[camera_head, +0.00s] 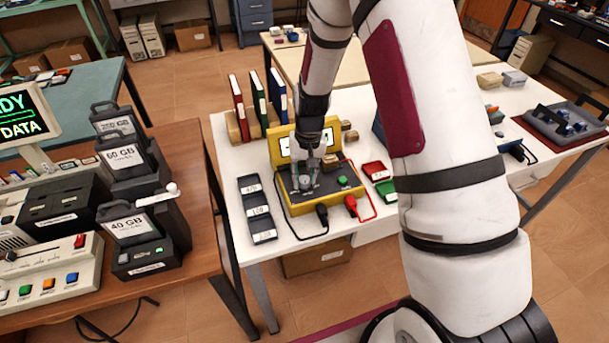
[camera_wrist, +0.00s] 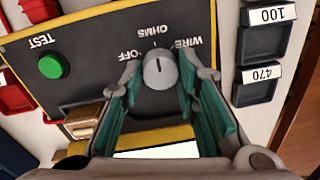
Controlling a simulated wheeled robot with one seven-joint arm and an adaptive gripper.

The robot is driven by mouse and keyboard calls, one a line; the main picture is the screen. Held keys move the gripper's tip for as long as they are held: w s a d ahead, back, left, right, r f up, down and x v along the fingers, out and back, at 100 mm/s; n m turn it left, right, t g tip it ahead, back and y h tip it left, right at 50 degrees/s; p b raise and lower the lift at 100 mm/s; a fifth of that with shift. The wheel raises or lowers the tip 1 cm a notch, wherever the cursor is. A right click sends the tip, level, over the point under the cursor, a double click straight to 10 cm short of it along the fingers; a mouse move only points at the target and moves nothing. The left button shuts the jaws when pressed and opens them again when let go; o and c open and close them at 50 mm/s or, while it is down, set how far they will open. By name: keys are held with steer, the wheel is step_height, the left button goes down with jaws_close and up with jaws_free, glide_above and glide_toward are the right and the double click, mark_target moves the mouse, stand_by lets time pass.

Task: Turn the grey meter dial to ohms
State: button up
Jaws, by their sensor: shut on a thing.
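The yellow meter (camera_head: 290,206) with a dark face stands on the white table. Its grey dial (camera_wrist: 160,72) shows in the wrist view between the labels OFF, OHMS (camera_wrist: 150,32) and WIRE, which read upside down there. A short dark mark on the dial points up in that picture, roughly toward OHMS; I cannot tell whether it lines up exactly. My gripper (camera_wrist: 166,78) is shut on the dial, one fingertip on each side. In the head view my gripper (camera_head: 308,170) is down over the meter's face and largely hides the dial.
A green TEST button (camera_wrist: 53,66) sits on the meter's face. Black and red leads plug into its front. Dark labelled trays (camera_head: 258,211) lie left of it, red and green trays (camera_head: 376,171) right. Binders (camera_head: 258,101) stand behind.

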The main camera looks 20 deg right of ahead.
mark_target(307, 178)
steer(key=o, duration=1.2)
steer(key=shift+c, duration=0.2)
step_height(307, 178, up, 12)
steer(key=shift+d, duration=0.35)
steer(key=shift+s, duration=0.1)
